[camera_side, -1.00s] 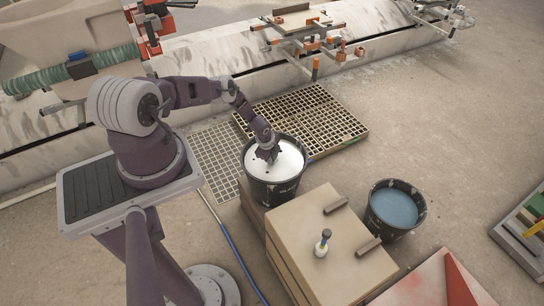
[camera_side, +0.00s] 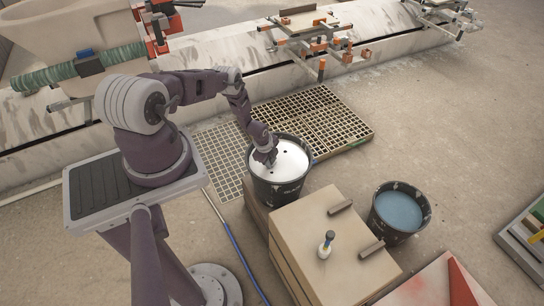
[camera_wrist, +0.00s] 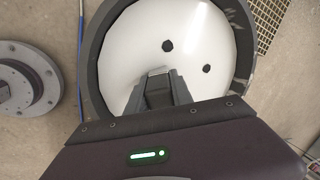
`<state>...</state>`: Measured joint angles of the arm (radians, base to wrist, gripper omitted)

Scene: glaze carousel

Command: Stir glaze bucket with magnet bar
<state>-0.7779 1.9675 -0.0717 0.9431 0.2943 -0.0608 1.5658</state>
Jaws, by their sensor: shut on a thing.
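A black bucket (camera_side: 277,188) of white glaze (camera_side: 292,155) stands below my gripper (camera_side: 268,162), which points down over the left part of the glaze. In the wrist view, the white glaze (camera_wrist: 195,25) shows two dark specks inside the dark bucket rim (camera_wrist: 92,70). My gripper (camera_wrist: 157,76) is shut on what seems to be the magnet bar (camera_wrist: 158,70); only a small pale grey edge of it shows between the fingers. The rest of the bar is hidden, and I cannot tell how deep it reaches.
A bucket of blue glaze (camera_side: 398,210) stands to the right. Floor grating (camera_side: 325,118) lies behind. A blue hose (camera_side: 236,245) runs along the floor.

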